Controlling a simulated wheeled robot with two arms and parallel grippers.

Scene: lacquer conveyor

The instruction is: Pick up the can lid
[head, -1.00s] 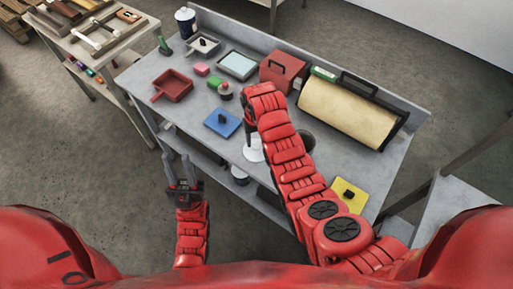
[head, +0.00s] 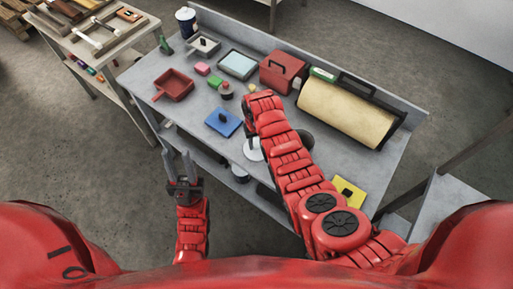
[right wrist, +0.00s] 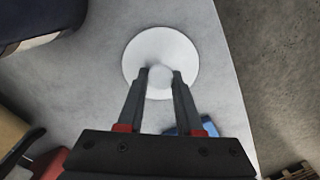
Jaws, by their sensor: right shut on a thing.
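The can lid (right wrist: 183,48) is a white disc with a round knob in the middle. In the right wrist view it is near the edge of the grey table, and I cannot tell whether it touches the top. My right gripper (right wrist: 162,75) is shut on the lid's knob, one finger on each side. In the head view my right arm partly hides the lid (head: 252,153). My left gripper (head: 178,160) is open and empty, in front of the table's near edge and away from the lid.
The grey table (head: 190,113) also holds a blue square lid (head: 223,122), a red pan (head: 173,84), a red box (head: 283,73), a large tan roll (head: 345,112) and a yellow square (head: 348,193). A dark round opening or container (head: 305,137) is partly behind my right arm.

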